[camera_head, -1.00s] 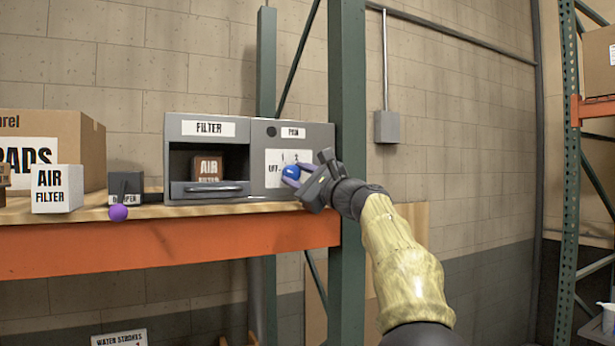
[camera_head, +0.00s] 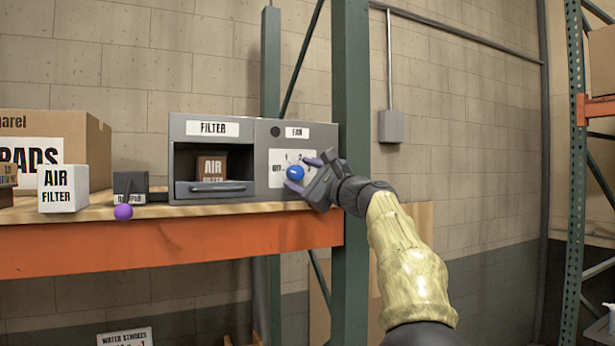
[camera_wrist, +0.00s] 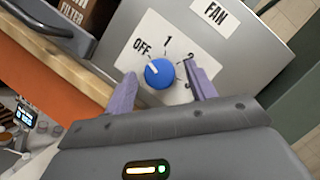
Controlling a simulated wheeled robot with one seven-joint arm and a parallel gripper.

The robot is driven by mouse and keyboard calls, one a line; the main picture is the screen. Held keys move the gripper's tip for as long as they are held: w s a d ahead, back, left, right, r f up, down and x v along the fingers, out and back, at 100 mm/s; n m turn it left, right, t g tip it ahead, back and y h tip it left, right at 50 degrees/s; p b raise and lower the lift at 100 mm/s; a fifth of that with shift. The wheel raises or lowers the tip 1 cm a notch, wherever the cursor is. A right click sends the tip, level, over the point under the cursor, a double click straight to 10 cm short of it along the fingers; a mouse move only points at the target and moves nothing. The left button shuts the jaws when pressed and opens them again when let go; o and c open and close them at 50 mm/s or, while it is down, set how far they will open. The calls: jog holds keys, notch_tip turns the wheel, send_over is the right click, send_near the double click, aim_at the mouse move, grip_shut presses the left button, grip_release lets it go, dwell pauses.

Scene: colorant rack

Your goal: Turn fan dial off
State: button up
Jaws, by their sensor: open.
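The fan dial (camera_head: 296,173) is a round blue knob on the white label plate of the grey fan panel (camera_head: 262,160). In the wrist view the dial (camera_wrist: 161,76) has a white mark that points up-left, toward the OFF side; the labels 1 and 2 lie further right. My gripper (camera_head: 301,172) is open in front of the panel, with its purple fingers on either side of the dial. In the wrist view my gripper (camera_wrist: 159,71) shows a gap between each finger and the knob. It appears to hold nothing.
A filter box (camera_head: 212,188) with an open front and an AIR block adjoins the panel on the left. A damper box with a purple ball (camera_head: 123,211) and a white air filter box (camera_head: 63,188) stand further left. A green post (camera_head: 350,260) rises right beside the panel.

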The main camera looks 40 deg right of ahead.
jog(key=shift+f, duration=0.1)
jog(key=shift+s+f+b, duration=0.15)
jog(key=shift+s+b, duration=0.2)
jog(key=shift+b, duration=0.1)
jog(key=b+v, duration=0.9)
jog(key=v, duration=0.7)
jog(key=shift+s, duration=0.25)
